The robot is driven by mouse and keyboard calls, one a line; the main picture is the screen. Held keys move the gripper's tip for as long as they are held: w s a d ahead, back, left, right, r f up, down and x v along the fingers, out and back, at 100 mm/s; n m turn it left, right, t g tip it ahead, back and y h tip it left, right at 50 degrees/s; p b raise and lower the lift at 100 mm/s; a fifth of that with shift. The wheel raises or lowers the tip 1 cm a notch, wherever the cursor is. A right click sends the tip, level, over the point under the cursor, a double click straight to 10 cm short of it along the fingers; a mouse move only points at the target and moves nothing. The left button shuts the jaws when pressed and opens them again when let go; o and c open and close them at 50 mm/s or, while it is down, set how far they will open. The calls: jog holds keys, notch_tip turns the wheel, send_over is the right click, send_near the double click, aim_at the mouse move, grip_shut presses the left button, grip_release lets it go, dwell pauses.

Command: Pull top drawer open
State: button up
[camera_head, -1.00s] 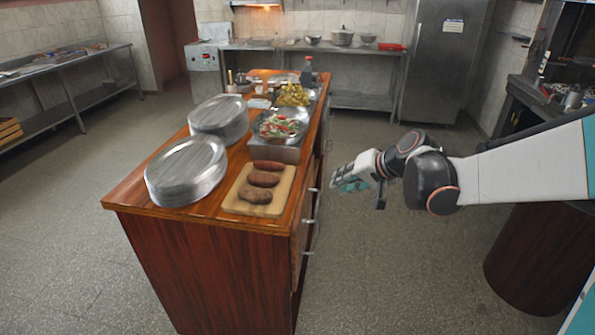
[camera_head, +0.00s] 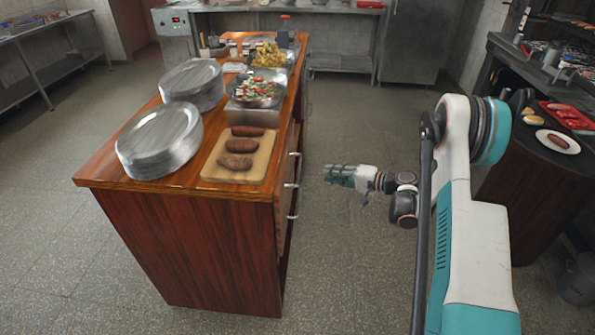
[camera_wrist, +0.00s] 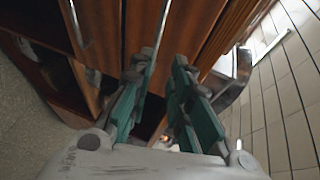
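The wooden island (camera_head: 190,240) has a column of drawers on its right side, seen edge-on in the head view. The top drawer handle (camera_head: 294,154) is a metal bar just under the countertop, with more handles (camera_head: 290,185) below it. The drawers look shut. My gripper (camera_head: 328,172) is to the right of the drawer fronts, pointing at them, with a gap. In the wrist view my gripper (camera_wrist: 158,95) has its green-padded fingers apart and empty. A metal bar handle (camera_wrist: 158,40) runs along the wooden fronts beyond the fingers; I cannot tell which drawer it belongs to.
On the island stand stacked plates (camera_head: 160,140), a cutting board (camera_head: 212,172) with sausages, and a salad tray (camera_head: 257,97). A dark round table (camera_head: 500,210) with food is at the right.

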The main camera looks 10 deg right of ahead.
aim_at(299, 169)
jog(key=b+x, duration=0.1)
jog(key=x, duration=0.3)
jog(key=b+x, duration=0.1)
jog(key=x, duration=0.4)
jog(key=b+x, duration=0.2)
jog(key=x, duration=0.2)
jog(key=shift+w+a+f, duration=0.15)
jog(key=shift+a+f, duration=0.05)
jog(key=shift+f, duration=0.2)
jog(key=shift+c, duration=0.3)
grip_shut()
